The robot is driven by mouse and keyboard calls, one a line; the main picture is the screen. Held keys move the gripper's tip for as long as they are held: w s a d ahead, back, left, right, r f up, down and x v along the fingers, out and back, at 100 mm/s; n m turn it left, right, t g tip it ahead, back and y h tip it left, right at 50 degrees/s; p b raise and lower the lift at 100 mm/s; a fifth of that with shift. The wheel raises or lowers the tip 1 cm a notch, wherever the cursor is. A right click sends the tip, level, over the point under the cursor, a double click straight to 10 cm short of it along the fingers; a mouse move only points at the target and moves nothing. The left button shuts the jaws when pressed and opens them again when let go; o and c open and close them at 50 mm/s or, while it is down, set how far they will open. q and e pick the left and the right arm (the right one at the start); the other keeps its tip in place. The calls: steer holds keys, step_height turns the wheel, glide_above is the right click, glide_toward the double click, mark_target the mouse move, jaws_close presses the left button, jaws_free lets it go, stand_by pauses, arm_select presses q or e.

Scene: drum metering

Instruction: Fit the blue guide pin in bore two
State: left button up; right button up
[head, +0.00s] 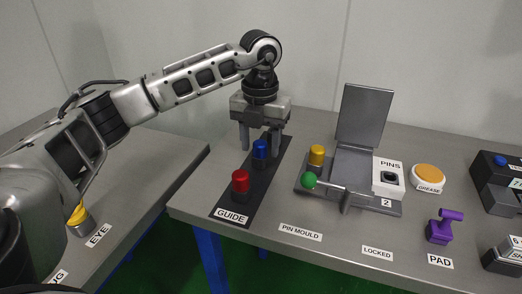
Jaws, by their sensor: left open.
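The blue guide pin (260,149) stands upright on the black GUIDE strip (235,208), behind a red pin (240,181). My left gripper (261,146) points down over it, open, with one finger on each side of the blue pin. I cannot tell whether the fingers touch it. The pin mould (353,163) is to the right, its grey lid (364,116) raised. A white block (388,177) labelled PINS, with a dark opening, sits at its right beside a "2" label. I cannot tell which opening is bore two. My right gripper is out of view.
A yellow-topped post (317,154) and a green ball knob (309,180) stand at the mould's left. A GREASE pot (428,177) and a purple PAD tool (443,227) are farther right. A gap separates this bench from the left table. The front bench strip is mostly clear.

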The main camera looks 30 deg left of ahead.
mark_target(261, 142)
arm_select(q)
jaws_close()
steer(key=shift+r+p, duration=2.6)
steer(key=shift+r, duration=0.45)
step_height(261, 142, up, 4)
steer(key=p, duration=0.3)
steer(key=shift+d, duration=0.1)
